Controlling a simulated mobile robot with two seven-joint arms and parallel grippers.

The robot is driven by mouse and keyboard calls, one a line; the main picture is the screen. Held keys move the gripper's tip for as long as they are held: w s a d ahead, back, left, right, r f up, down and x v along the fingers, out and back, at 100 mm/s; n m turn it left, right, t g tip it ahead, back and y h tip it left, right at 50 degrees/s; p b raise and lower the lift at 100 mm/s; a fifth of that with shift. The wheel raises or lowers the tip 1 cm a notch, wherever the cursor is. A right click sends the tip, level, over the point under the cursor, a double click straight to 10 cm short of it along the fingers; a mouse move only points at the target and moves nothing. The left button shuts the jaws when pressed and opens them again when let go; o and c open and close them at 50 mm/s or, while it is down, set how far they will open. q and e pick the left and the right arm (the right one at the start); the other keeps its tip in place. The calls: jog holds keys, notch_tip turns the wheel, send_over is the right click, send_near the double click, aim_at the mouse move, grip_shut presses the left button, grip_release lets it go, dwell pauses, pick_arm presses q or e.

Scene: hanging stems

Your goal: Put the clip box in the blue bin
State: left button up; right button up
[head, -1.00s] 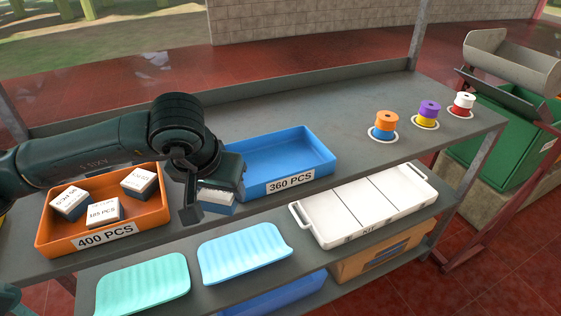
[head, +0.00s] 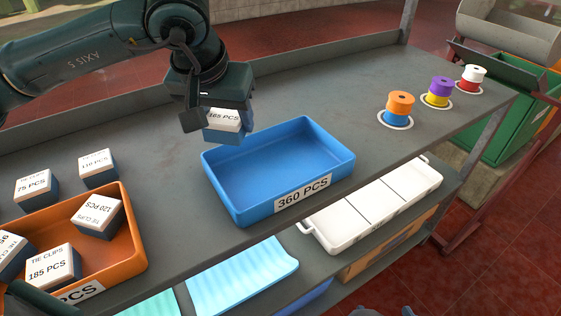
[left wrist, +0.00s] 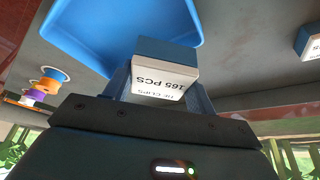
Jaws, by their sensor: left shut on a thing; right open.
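The clip box (head: 224,121), white-topped and blue below, reads 165 PCS. My left gripper (head: 222,128) is shut on it and holds it above the shelf, at the back left of the blue bin. The left wrist view shows the box (left wrist: 165,75) between the fingers, with the bin (left wrist: 120,65) beyond it. The blue bin (head: 235,205), labelled 360 PCS, is empty on the shelf. A sliver of what looks like my right gripper (head: 383,311) shows at the bottom edge of the head view, open; most of it is cut off.
An orange bin (head: 139,240) at the left holds several clip boxes; two more, 75 PCS (head: 36,187) and 110 PCS (head: 97,167), stand behind it. Stacked spools (head: 400,104) stand at the right. A white kit tray (head: 375,205) is on the lower shelf.

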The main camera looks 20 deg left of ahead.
aim_at(219, 134)
pick_arm(q)
jog(key=shift+w+a, duration=0.1)
jog(key=shift+w, duration=0.1)
jog(key=shift+w+f, duration=0.1)
jog(key=shift+f, duration=0.15)
jog(key=shift+f+b, duration=0.3)
jog(key=shift+f, duration=4.45)
jog(key=o, duration=0.5)
jog(key=shift+f, duration=0.1)
jog(key=shift+o, duration=1.1)
jog(key=shift+r, duration=0.65)
jog(key=v, duration=1.1)
jog(key=shift+s+p, duration=0.3)
jog(key=shift+p, duration=0.1)
